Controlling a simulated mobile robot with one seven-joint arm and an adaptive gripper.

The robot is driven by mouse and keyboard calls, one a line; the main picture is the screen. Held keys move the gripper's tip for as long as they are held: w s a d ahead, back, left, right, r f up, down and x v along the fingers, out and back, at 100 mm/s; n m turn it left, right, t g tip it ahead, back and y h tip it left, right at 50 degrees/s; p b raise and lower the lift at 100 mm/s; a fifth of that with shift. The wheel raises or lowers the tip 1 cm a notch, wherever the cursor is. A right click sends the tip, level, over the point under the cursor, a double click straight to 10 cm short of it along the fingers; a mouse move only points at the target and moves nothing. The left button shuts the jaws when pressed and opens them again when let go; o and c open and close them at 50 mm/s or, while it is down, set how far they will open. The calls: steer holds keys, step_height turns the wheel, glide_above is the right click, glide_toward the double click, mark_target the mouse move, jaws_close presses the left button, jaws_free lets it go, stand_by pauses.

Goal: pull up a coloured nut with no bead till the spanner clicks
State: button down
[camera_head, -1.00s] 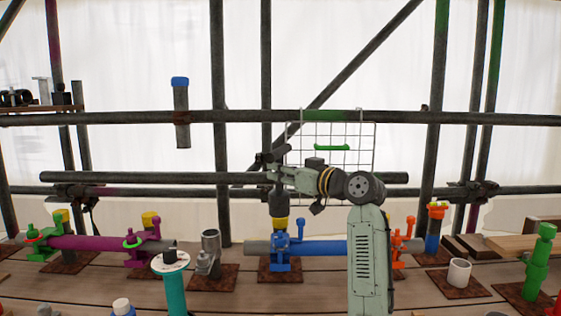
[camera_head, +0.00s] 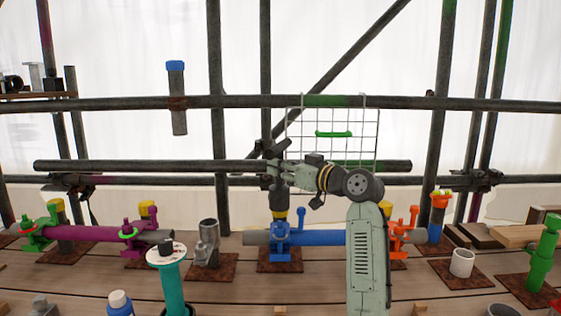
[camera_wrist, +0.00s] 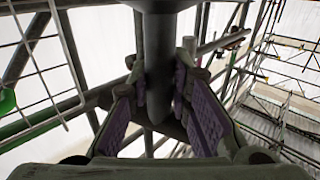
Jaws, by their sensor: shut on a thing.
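My gripper (camera_head: 274,172) is shut on the dark spanner (camera_head: 278,200), which stands upright. In the wrist view my gripper (camera_wrist: 160,95) has its purple-padded fingers on either side of the spanner's dark round shaft (camera_wrist: 158,40). The spanner's lower end is at the yellow piece (camera_head: 279,215) on top of the blue coupler (camera_head: 280,240). Whether it is seated there is too small to tell. The blue coupler has a blue upright nut (camera_head: 301,215) to its right. Green (camera_head: 40,225), purple (camera_head: 128,232) and orange (camera_head: 398,232) couplers have upright nuts too. Beads are too small to make out.
A long dark horizontal tube (camera_head: 140,166) runs behind my gripper. A wire grid (camera_head: 355,130) hangs behind it. A teal post (camera_head: 172,285), a grey holder (camera_head: 207,243), a white cup (camera_head: 462,262) and a green post (camera_head: 543,255) stand on the plank bench (camera_head: 230,295).

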mark_target(281, 186)
steer(key=shift+f+b, duration=0.35)
steer(key=shift+f, duration=1.5)
steer(key=shift+f+b, duration=1.45)
steer(key=shift+f, duration=1)
steer(key=m+t+h, duration=0.2)
steer(key=m+t+h+p, duration=0.1)
steer(key=m+h, duration=0.1)
steer(key=h, duration=0.1)
steer(key=shift+a+r+t+h, duration=0.2)
steer(key=shift+t+h, duration=0.1)
steer(key=shift+t, duration=0.1)
steer(key=m+t+h, duration=0.1)
steer(key=m+h, duration=0.1)
steer(key=h, duration=0.1)
steer(key=shift+m+p, duration=0.3)
steer(key=shift+p, duration=0.1)
steer(key=shift+d+h, duration=0.15)
steer(key=shift+h, duration=0.35)
steer(key=shift+r+p, duration=1.1)
steer(key=shift+r, duration=2.65)
